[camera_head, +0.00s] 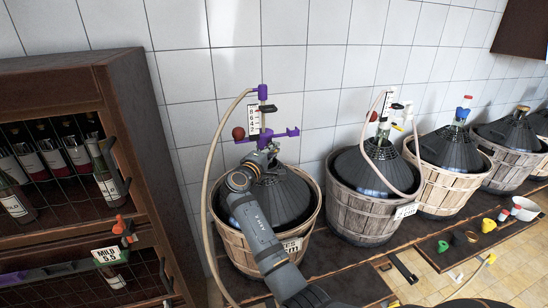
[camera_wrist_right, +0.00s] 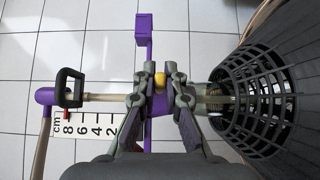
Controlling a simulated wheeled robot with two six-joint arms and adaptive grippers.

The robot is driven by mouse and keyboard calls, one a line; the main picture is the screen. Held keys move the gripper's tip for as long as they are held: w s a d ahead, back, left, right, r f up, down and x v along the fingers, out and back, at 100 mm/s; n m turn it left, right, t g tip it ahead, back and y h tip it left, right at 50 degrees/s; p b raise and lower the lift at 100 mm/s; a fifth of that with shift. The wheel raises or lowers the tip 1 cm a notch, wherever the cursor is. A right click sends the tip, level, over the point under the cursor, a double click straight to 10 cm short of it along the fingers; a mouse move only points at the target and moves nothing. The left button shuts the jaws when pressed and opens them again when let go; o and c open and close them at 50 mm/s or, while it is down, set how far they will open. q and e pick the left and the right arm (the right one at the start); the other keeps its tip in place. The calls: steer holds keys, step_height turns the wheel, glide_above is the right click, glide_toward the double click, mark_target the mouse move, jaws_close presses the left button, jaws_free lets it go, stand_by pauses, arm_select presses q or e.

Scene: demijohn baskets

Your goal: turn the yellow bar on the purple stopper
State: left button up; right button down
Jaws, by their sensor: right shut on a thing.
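The purple stopper (camera_head: 265,134) is on the neck of the leftmost demijohn (camera_head: 283,200), with purple arms reaching sideways. In the wrist view its purple body (camera_wrist_right: 160,103) shows between my fingers, and a long purple arm (camera_wrist_right: 144,35) extends beyond them. The yellow bar (camera_wrist_right: 159,80) shows as a small yellow end between the fingertips of my right gripper (camera_wrist_right: 160,88), which is shut on it. The rest of the bar is hidden by the fingers. In the head view my right gripper (camera_head: 262,155) is at the neck, just below the stopper. My left gripper is not in view.
A white cm scale (camera_wrist_right: 90,126) and a hose (camera_head: 213,170) stand close to the stopper. More basketed demijohns (camera_head: 372,180) line the bench to the right. A wooden bottle rack (camera_head: 125,130) stands at the left. A tiled wall is behind.

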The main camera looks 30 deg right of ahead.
stand_by(0.5)
steer(key=c, duration=1.4)
jaws_free()
